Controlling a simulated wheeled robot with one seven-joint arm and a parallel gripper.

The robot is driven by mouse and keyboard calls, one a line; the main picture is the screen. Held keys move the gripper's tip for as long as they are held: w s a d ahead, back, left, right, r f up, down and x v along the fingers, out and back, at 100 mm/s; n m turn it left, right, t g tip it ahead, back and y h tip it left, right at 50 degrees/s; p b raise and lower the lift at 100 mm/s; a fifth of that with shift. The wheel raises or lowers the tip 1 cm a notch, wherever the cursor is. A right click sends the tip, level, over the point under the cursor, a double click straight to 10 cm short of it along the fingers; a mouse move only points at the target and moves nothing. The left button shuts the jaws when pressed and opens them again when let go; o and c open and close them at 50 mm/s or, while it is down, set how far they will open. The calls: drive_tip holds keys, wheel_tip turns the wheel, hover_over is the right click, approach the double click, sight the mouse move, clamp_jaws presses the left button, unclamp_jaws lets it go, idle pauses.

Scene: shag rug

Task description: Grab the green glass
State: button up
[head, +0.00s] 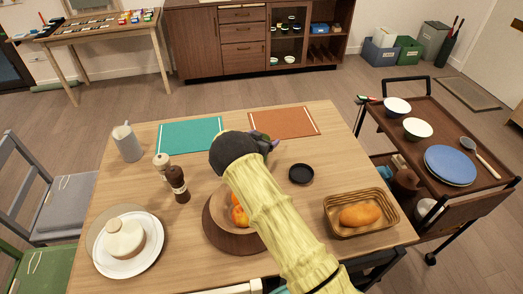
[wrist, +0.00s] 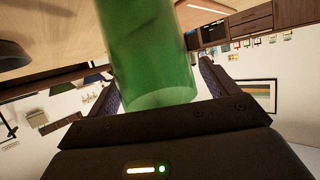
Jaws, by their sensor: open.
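The green glass (wrist: 150,55) is large in the wrist view, translucent, and shown upside down from the top edge to just in front of the gripper's palm. My gripper (wrist: 147,72) is open, with one dark patterned finger on each side of the glass. Whether either finger touches it I cannot tell. In the head view my gripper (head: 268,143) is over the middle of the table, near the mats, mostly covered by my yellow-sleeved arm. The glass is hidden there.
The wooden table (head: 300,225) holds a fruit bowl (head: 222,212), a dark pepper mill (head: 178,184), a small black dish (head: 301,174), a bread basket (head: 336,222), a cake plate (head: 153,258) and a grey pitcher (head: 128,146). A trolley (head: 447,121) stands at the right.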

drive_tip(key=c, duration=1.2)
drive_tip(key=shift+r, duration=0.1)
wheel_tip(320, 180, up, 10)
